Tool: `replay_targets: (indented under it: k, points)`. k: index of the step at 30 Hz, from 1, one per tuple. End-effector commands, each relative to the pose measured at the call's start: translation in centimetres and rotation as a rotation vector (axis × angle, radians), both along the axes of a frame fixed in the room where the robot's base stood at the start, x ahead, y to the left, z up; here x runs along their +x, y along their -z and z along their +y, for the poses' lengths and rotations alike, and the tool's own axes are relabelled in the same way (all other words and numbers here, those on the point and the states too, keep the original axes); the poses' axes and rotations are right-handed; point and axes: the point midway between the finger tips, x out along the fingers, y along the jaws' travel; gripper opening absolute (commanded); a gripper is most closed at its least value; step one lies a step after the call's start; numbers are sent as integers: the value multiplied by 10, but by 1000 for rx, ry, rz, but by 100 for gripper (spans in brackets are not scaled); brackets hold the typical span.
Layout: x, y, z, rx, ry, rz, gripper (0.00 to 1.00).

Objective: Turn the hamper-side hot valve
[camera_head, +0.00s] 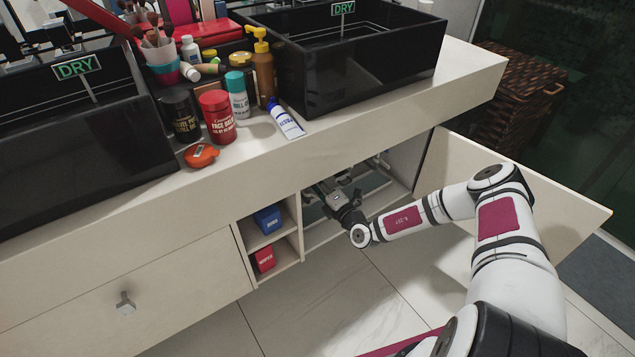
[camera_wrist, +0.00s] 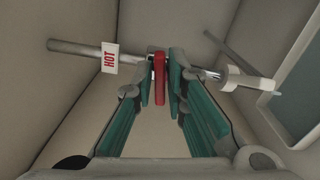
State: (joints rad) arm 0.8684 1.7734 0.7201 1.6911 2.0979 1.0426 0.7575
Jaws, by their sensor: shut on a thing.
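In the wrist view, a red valve handle (camera_wrist: 160,78) sits on a grey horizontal pipe (camera_wrist: 76,47) inside the cabinet. A white tag (camera_wrist: 110,59) reading HOT hangs on the pipe just left of the handle. My gripper (camera_wrist: 160,85) has its teal-padded fingers on both sides of the red handle, shut on it. In the head view, my gripper (camera_head: 336,196) reaches into the open cabinet under the right sink, and the handle cannot be made out there. The wicker hamper (camera_head: 515,98) stands at the right, beyond the counter's end.
The cabinet door (camera_head: 560,195) stands open at the right, with my arm passing in front of it. Cubbies with a blue box (camera_head: 267,219) and a red box (camera_head: 263,259) adjoin the opening on the left. In the wrist view, a white fitting (camera_wrist: 249,84) lies right of the handle.

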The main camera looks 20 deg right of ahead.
Motion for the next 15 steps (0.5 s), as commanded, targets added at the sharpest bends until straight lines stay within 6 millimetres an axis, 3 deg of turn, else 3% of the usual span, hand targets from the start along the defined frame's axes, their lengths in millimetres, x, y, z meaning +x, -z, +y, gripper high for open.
replay_targets:
  k: [15]
  points:
    - [-1,3,1,197,-2,69,0]
